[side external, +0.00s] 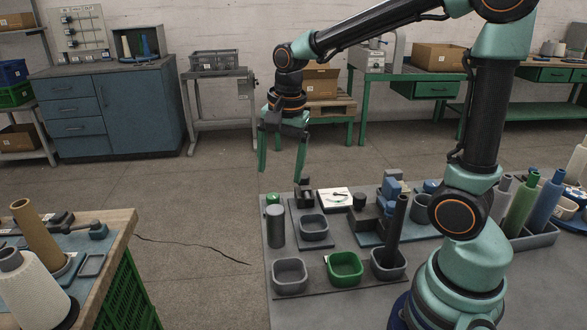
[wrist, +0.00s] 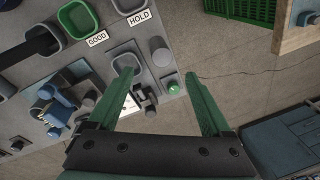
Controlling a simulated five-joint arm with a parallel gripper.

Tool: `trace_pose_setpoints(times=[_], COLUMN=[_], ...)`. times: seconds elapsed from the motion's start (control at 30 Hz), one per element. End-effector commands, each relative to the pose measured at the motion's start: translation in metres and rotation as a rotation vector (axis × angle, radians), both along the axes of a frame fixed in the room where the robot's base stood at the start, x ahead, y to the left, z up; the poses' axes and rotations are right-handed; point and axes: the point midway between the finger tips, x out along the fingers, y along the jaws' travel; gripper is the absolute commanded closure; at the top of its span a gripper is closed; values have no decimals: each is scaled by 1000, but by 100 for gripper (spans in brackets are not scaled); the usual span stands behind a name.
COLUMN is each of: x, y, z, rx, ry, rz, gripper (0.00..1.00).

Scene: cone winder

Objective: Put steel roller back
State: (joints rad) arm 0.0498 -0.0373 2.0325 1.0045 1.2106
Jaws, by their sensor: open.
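My gripper (side external: 281,174) is open and empty, pointing down above the far left edge of the grey table (side external: 282,312). It also shows in the wrist view (wrist: 160,74), with its green fingers spread wide. A smooth grey cylinder (side external: 275,226), which looks like the steel roller, stands upright near the table's left edge, below and nearer the camera than my gripper. In the wrist view this cylinder (wrist: 160,54) lies just beyond the gap between the fingertips. A tall dark rod (side external: 397,222) leans in the right front grey bin (side external: 389,267).
A grey bin (side external: 290,275) labelled HOLD and a green bin (side external: 345,268) labelled GOOD are in front. A small grey tray (side external: 314,228) is right of the cylinder. A green-topped knob (wrist: 173,87) is near the right finger. Blue fixtures (side external: 392,188) stand farther right.

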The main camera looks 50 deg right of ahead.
Motion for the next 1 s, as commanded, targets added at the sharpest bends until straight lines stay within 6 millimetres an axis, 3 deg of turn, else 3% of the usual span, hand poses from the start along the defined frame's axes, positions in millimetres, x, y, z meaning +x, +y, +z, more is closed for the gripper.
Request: trace_pose_setpoints(times=[0.2,0.5,0.7,1.0], x=[-41,-79,-85,-85], y=[10,17,19,18], z=[32,42,42,42], rx=[-124,-338,-388,-389], ry=[-155,-283,-298,-297], rz=[540,1095,1204,1206], gripper=[17,17,17,17])
